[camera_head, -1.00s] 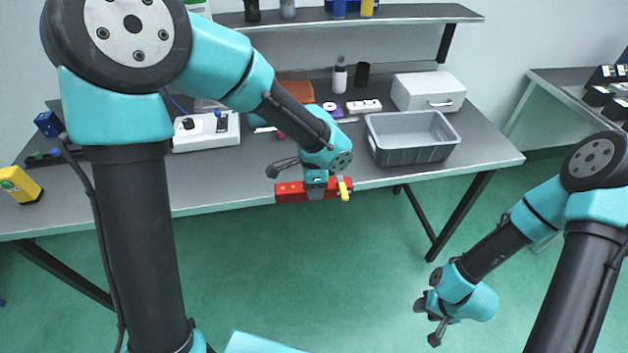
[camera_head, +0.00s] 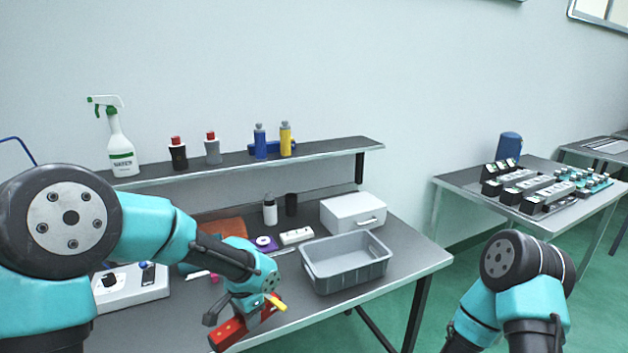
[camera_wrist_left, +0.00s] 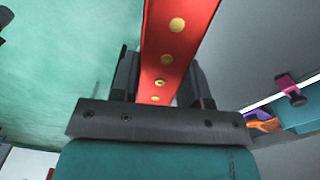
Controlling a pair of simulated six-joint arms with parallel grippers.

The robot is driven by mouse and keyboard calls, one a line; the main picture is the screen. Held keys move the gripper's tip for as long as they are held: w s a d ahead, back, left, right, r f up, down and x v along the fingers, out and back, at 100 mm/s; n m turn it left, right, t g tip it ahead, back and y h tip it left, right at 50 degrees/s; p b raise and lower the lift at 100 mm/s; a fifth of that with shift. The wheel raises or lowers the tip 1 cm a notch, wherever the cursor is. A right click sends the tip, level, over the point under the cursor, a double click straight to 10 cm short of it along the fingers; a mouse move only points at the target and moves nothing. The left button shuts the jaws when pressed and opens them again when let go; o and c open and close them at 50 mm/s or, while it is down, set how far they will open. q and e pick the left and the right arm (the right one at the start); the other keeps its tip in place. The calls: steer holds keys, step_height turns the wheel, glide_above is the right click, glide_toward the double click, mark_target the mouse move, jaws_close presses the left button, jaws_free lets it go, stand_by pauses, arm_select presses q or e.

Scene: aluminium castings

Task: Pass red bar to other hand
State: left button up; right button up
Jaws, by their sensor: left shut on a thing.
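The red bar (camera_head: 227,334) is held by my left gripper (camera_head: 250,312) in front of the table's front edge, slanting up to the right in the head view. A small yellow piece shows near its right end. In the left wrist view the bar (camera_wrist_left: 178,45), with a row of brass-coloured round spots, runs between the two dark fingers of my left gripper (camera_wrist_left: 160,85), which is shut on it. My right arm comes in at the lower right of the head view. Its gripper is cut off below the frame.
A grey open bin (camera_head: 347,279) stands at the table's right end, in front of a white box (camera_head: 352,212). A shelf (camera_head: 330,147) with bottles runs behind. Another table (camera_head: 545,229) with parts is at the right.

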arm_select(q)
steer(key=w+a+n, duration=0.2)
steer(key=w+n, duration=0.1)
steer(key=w+a+n, duration=0.1)
steer(key=w+n, duration=0.1)
steer(key=shift+a+f, duration=0.35)
steer(key=shift+a, duration=0.05)
steer(key=w+d+r+m, duration=0.2)
steer(key=d+r, duration=0.7)
steer(key=d, duration=0.4)
steer(key=shift+w+d, duration=0.25)
steer(key=shift+d, duration=0.05)
arm_select(e)
steer(key=shift+o, duration=0.4)
